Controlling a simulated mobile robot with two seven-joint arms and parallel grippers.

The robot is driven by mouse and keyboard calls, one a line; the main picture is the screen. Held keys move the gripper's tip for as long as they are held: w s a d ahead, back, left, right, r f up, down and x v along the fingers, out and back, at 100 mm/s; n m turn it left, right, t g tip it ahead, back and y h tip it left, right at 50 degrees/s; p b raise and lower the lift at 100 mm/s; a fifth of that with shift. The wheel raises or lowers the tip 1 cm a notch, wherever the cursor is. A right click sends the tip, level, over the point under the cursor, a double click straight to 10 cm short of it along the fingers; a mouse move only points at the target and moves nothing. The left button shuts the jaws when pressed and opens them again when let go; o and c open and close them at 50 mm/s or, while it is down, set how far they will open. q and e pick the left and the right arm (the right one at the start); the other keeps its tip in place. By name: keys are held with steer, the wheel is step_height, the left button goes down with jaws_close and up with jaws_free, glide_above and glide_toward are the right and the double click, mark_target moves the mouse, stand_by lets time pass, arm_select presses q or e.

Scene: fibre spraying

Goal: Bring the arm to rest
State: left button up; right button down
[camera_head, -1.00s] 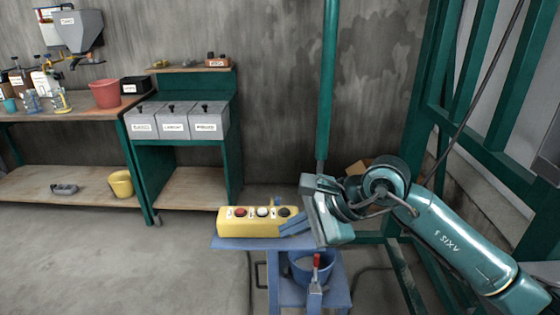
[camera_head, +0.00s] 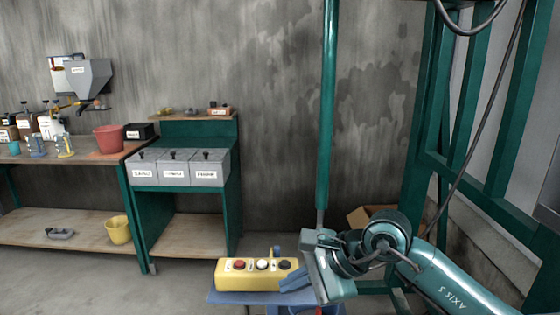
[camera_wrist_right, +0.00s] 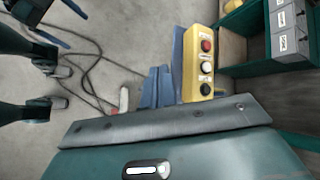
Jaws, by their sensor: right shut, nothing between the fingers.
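My right gripper (camera_head: 296,281) comes in from the right with my teal arm. Its blue fingers are shut and empty, close to the right end of a yellow button box (camera_head: 240,283). In the right wrist view the shut fingers (camera_wrist_right: 157,87) show just left of the yellow button box (camera_wrist_right: 191,62). I cannot tell whether they touch it. The box has red, white and black buttons and sits on a small blue stand (camera_head: 228,298). My left gripper is in no view.
A teal post (camera_head: 328,120) and frame (camera_head: 425,120) stand behind and right of my arm. A bench with grey lidded bins (camera_head: 175,172) and a worktable with a red bucket (camera_head: 109,139) stand at left. Floor (camera_head: 190,290) left of the stand is clear.

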steer(key=s+a+r+m+g+y, duration=0.1)
steer(key=s+a+m+g+y, duration=0.1)
steer(key=s+a+m+y, duration=0.5)
steer(key=d+f+n+t+h, duration=0.4)
steer(key=d+f+n+t, duration=0.3)
steer(key=n, duration=1)
steer(key=d+f+n+t+h, duration=0.4)
steer(key=d+f+n+t, duration=0.4)
steer(key=n, duration=0.9)
steer(key=s+d+f+m+g+h, duration=0.4)
steer(key=s+f+m+g, duration=0.1)
steer(key=s+f+m, duration=0.6)
steer(key=shift+s+f+g, duration=0.15)
steer(key=shift+f+g, duration=0.15)
steer(key=shift+f, duration=0.45)
